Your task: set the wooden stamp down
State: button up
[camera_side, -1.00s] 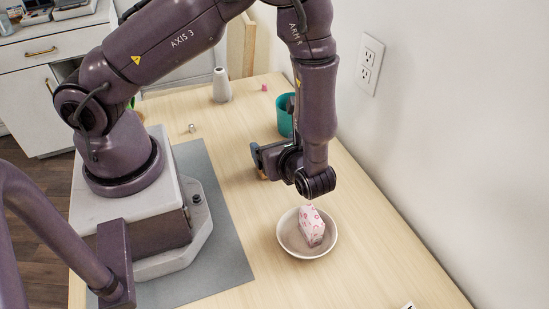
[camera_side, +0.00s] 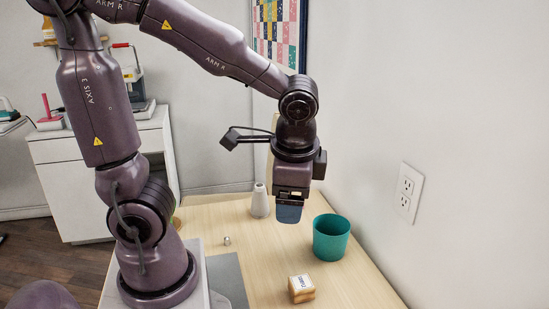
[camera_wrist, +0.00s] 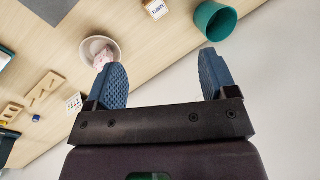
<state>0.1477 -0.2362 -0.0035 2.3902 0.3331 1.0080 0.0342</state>
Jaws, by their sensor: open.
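The wooden stamp (camera_side: 301,290) is a small tan block with a white printed label on top. It rests on the table near the bottom of the side view, left of and in front of the teal cup. In the wrist view the stamp (camera_wrist: 155,9) is at the top edge, partly cut off. My gripper (camera_side: 289,213) is raised well above the table, clear of the stamp. In the wrist view its two blue pads (camera_wrist: 163,80) are wide apart with nothing between them.
The teal cup (camera_side: 331,238) stands near the wall, close to the stamp. The wrist view shows a white bowl (camera_wrist: 85,50) with a patterned object, a die and wooden pieces. Bare table surrounds the stamp.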

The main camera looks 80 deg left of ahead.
jog(key=s+d+r+n+t+h, duration=0.1)
jog(key=s+r+n+t+h, duration=0.2)
jog(key=r, duration=0.4)
jog(key=shift+d+n+t, duration=0.15)
jog(key=shift+n+t, duration=0.45)
jog(key=shift+t, duration=0.4)
